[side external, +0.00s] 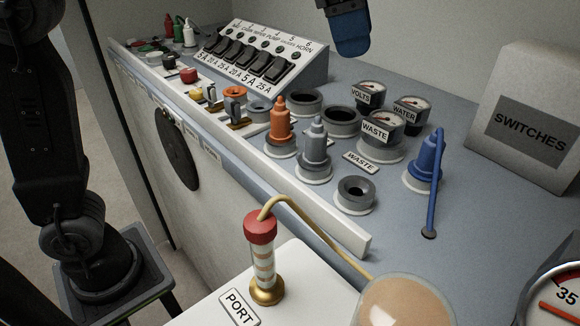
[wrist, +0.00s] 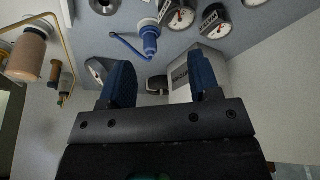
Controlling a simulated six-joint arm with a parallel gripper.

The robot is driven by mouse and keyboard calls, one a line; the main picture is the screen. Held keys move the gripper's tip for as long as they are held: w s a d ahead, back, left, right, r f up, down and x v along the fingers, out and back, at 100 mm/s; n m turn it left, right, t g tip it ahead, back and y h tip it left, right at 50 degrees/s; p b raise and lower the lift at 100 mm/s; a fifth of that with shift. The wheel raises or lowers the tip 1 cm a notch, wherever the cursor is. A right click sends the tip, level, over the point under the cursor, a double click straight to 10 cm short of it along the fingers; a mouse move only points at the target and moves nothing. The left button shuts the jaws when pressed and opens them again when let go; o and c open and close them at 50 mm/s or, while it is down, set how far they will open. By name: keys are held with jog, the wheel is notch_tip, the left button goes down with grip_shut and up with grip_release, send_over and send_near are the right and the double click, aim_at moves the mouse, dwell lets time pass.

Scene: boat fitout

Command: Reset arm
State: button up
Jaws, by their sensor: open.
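My gripper (wrist: 162,82) shows in the wrist view with its two blue fingers apart and nothing between them. In the side external view a blue fingertip (side external: 350,35) hangs at the top edge, above the grey-blue worktop (side external: 425,75); the rest of the gripper is cut off by the frame. The fingertip is clear of the panel and the gauges below it.
A switch panel (side external: 262,55), gauges (side external: 380,130), orange (side external: 281,120) and grey (side external: 315,145) fittings and a blue fitting with a lever (side external: 428,160) stand on the worktop. A SWITCHES box (side external: 530,115) stands right. A red-capped cylinder (side external: 262,250) stands in front.

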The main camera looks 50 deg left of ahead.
jog(key=s+a+f+n+y, duration=0.2)
jog(key=s+a+f+n, duration=0.2)
jog(key=s+a, duration=0.35)
jog(key=s+a+f+n+y, duration=0.1)
jog(key=s+a+f+n, duration=0.2)
jog(key=s+a+f, duration=0.35)
notch_tip(320, 180, down, 8)
jog(key=s+a+n+t, duration=0.1)
jog(key=s+n+t, duration=0.1)
jog(key=n+t, duration=0.1)
jog(key=shift+s+a+n, duration=0.35)
jog(key=shift+s+n, duration=0.05)
jog(key=shift+n, duration=0.1)
jog(key=shift+f, duration=0.1)
